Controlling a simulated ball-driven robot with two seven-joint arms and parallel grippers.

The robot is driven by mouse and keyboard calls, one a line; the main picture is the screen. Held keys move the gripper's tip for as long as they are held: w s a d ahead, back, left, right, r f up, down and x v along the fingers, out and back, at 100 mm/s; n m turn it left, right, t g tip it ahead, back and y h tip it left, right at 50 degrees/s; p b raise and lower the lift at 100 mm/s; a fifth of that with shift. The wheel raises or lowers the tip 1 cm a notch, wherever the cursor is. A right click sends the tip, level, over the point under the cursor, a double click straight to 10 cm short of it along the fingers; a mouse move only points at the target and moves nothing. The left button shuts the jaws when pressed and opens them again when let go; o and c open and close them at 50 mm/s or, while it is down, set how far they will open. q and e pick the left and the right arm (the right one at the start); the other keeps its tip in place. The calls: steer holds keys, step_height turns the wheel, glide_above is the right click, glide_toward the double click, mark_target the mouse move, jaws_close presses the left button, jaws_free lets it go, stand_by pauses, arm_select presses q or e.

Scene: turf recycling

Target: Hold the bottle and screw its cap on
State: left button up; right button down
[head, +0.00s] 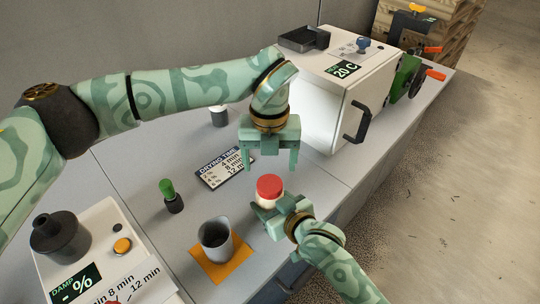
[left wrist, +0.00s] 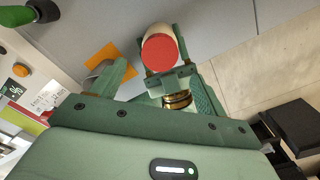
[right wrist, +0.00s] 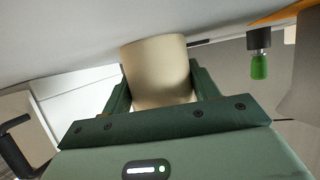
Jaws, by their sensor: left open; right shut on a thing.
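The cream bottle (head: 266,202) stands upright in my right gripper (head: 280,216), whose fingers are shut on its sides. In the right wrist view the bottle body (right wrist: 157,72) fills the space between the fingers. The red cap (head: 269,187) sits on top of the bottle; I cannot tell how tightly. My left gripper (head: 270,163) is open and empty, pointing down just above and behind the cap. In the left wrist view the cap (left wrist: 160,52) shows beyond and between the left fingers, apart from them.
A grey cup (head: 215,241) stands on an orange mat (head: 222,271) at the front. A white oven (head: 325,100) with a dark handle stands behind right. The counter edge is close on the right.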

mark_target(270, 183)
arm_select(q)
step_height(270, 183, down, 7)
stand_by(0.3)
steer(key=c, duration=1.1)
steer(key=shift+o, duration=0.2)
steer(key=m, duration=0.5)
steer(key=o, duration=1.1)
steer(key=shift+c, duration=0.2)
steer(key=shift+s+r, duration=0.1)
steer(key=shift+r, duration=2.2)
